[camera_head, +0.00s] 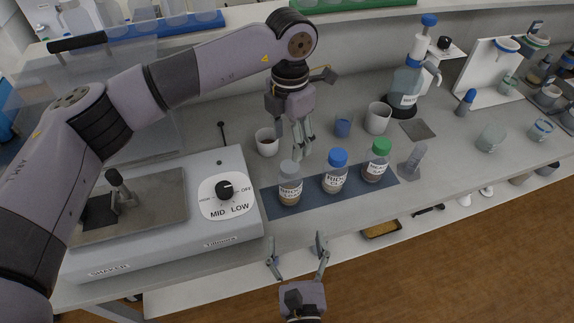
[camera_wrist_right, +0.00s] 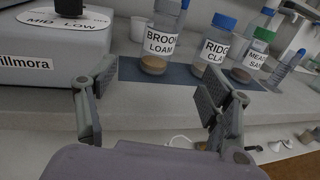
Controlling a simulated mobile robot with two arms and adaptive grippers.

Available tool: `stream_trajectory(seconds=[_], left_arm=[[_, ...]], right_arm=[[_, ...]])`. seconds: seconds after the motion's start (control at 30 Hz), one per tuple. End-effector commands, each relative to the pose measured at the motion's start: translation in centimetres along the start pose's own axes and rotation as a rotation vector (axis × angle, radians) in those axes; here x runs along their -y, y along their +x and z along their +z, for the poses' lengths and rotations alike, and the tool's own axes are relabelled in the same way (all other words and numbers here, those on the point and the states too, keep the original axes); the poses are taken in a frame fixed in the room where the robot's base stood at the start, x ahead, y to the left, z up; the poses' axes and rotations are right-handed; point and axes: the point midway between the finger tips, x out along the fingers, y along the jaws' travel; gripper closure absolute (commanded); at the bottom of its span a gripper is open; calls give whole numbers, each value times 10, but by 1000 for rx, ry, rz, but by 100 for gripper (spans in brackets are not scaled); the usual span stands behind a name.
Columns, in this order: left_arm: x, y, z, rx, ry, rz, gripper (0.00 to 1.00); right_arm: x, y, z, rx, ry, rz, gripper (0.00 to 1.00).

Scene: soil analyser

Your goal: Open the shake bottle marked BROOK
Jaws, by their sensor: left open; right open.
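The shake bottle marked BROOK (camera_head: 290,191) stands upright on a dark blue mat (camera_head: 320,193), leftmost of three bottles. It has a pale grey top and brown soil at the bottom. In the right wrist view its label reads BROOK LOAM (camera_wrist_right: 160,42), and its top is cut off by the frame edge. My left gripper (camera_head: 303,147) is open and empty, pointing down behind and above the BROOK bottle. My right gripper (camera_head: 297,246) is open and empty in front of the bench edge, pointing toward the bottles; its fingers also show in the right wrist view (camera_wrist_right: 155,95).
The blue-capped RIDGE bottle (camera_head: 335,174) and green-capped MEADOW bottle (camera_head: 376,164) stand to the right. The shaker (camera_head: 165,232) is close on the left. A white cup (camera_head: 266,143) and blue cup (camera_head: 342,128) stand behind. A lower shelf (camera_head: 350,246) lies under the bench edge.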

Motion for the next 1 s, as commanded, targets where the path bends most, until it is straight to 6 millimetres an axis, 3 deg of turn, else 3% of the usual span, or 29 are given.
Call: stream_trajectory(seconds=[0.27, 0.8, 1.0], left_arm=[[-1, -2, -1, -3, 0, 6, 45], [-1, -1, 0, -2, 0, 4, 45], [-1, -1, 0, -2, 0, 4, 45]], right_arm=[[0, 23, 0, 1, 3, -3, 26], [0, 130, 1, 2, 0, 0, 26], [0, 160, 0, 0, 1, 0, 26]])
